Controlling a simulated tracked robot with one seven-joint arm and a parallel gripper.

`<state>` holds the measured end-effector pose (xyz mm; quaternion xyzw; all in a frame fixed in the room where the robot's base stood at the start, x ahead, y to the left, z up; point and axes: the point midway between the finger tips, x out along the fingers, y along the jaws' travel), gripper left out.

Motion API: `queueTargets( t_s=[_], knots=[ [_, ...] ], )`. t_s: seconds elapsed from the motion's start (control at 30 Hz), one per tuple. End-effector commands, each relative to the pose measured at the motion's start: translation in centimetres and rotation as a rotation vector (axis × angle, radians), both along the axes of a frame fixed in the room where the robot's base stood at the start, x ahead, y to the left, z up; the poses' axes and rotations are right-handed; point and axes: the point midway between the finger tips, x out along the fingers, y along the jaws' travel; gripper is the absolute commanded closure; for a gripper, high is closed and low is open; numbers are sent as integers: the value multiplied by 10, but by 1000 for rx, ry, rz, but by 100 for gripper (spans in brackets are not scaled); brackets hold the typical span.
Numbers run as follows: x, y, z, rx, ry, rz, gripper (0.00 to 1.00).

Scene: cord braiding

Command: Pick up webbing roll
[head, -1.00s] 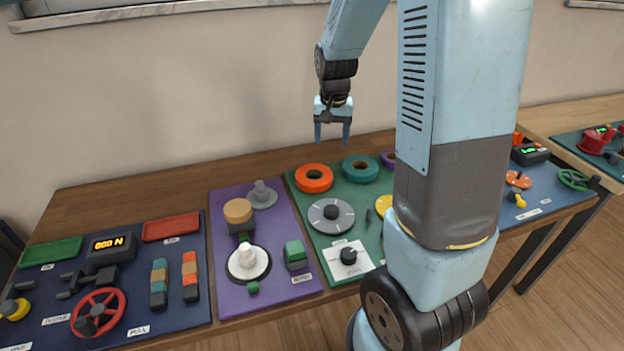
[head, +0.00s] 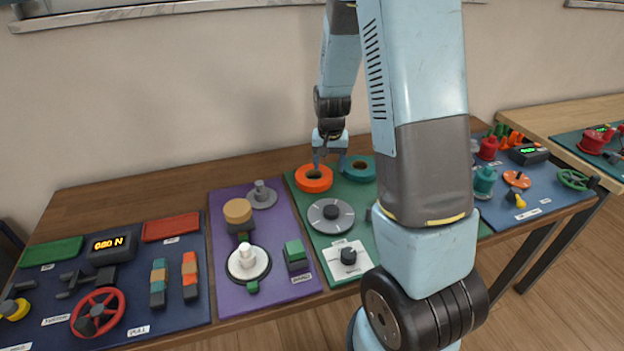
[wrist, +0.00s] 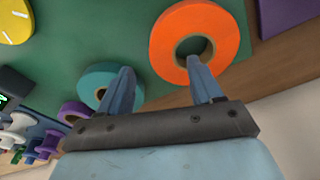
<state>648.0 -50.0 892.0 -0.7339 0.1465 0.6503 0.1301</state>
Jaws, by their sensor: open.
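An orange webbing roll (head: 312,187) lies flat at the back of the green board, with a teal roll (head: 362,177) to its right. The orange roll (wrist: 226,28) and teal roll (wrist: 94,77) also show in the wrist view, with part of a purple roll (wrist: 70,108) beyond. My gripper (head: 330,164) is open and empty, pointing down by the orange and teal rolls. In the wrist view one finger of my gripper (wrist: 160,67) overlaps the orange roll's hole and rim; the other overlaps the teal roll. Contact cannot be told.
The green board also carries a grey dial (head: 320,224) and a black knob on a white plate (head: 335,262). A purple board (head: 226,285) with fixtures lies to the left. My arm hides the board's right part. Bare wooden tabletop (head: 150,190) lies behind the boards.

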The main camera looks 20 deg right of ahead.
Motion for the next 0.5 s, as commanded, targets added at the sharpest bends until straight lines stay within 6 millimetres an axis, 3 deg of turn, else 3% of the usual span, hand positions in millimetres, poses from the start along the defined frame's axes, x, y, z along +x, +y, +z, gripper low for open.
queueTargets(
  t_s=[0.23, 0.5],
  knots=[
    [6, 2, -31, -1, 4, 1, 35],
    [7, 2, -42, 0, 0, 1, 35]
  ],
)
